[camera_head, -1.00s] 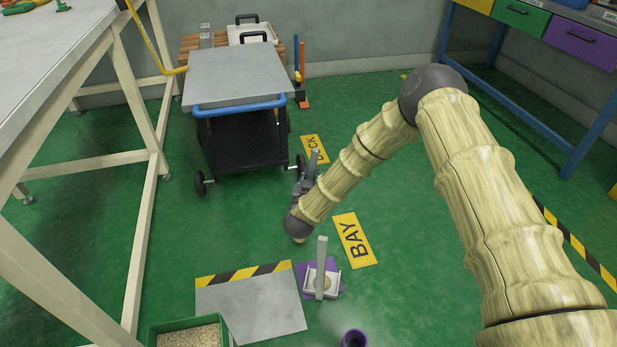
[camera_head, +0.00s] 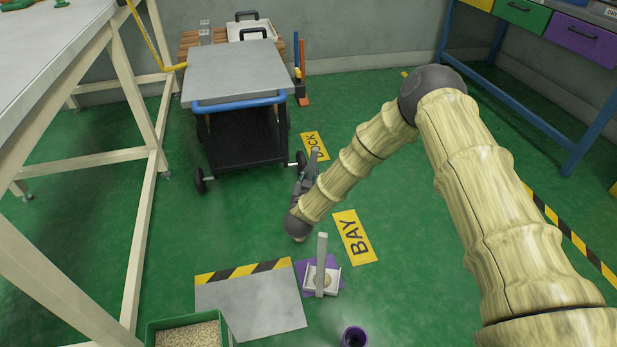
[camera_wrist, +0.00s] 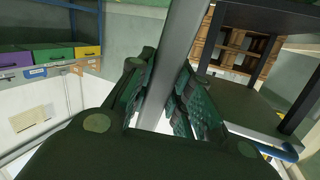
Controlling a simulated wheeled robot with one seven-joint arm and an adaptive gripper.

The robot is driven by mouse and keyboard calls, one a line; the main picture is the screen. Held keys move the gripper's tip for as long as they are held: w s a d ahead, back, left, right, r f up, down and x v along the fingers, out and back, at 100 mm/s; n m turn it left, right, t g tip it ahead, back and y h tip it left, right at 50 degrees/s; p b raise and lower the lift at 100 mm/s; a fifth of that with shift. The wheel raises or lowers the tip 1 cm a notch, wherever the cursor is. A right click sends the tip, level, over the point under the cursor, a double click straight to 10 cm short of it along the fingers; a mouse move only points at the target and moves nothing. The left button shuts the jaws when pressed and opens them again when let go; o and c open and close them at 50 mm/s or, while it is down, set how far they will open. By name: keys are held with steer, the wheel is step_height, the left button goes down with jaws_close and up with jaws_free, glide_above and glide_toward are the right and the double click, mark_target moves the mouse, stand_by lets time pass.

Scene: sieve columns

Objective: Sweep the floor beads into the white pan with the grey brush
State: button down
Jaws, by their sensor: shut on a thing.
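The white pan (camera_head: 333,288) lies on a purple mat on the floor, with a tall grey handle standing upright from it. A small tan patch, seemingly beads, shows inside the pan. My gripper (camera_head: 307,178) is above the floor beyond the pan, close to the trolley's right front wheel. It is shut on a long grey bar (camera_wrist: 176,62), which looks like the grey brush's handle. The bar runs between the fingers in the wrist view. The brush's bristles are not visible in either view. I cannot make out loose beads on the floor.
A grey floor plate (camera_head: 250,308) with a striped edge lies left of the pan. A green bin (camera_head: 152,330) of beads and a purple cup (camera_head: 354,337) are near the bottom edge. A trolley (camera_head: 238,105) stands behind.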

steer(key=shift+f, duration=0.6)
steer(key=shift+w, duration=0.2)
steer(key=w, duration=0.3)
steer(key=shift+w+a+r, duration=0.1)
steer(key=shift+w+a, duration=0.2)
steer(key=shift+a, duration=0.1)
steer(key=shift+s, duration=0.1)
stand_by(0.4)
steer(key=shift+s+d+p, duration=0.2)
steer(key=shift+s+p, duration=0.45)
steer(key=shift+s, duration=0.35)
steer(key=shift+s+d+p, duration=0.2)
steer(key=shift+s+p, duration=0.25)
steer(key=shift+s, duration=0.4)
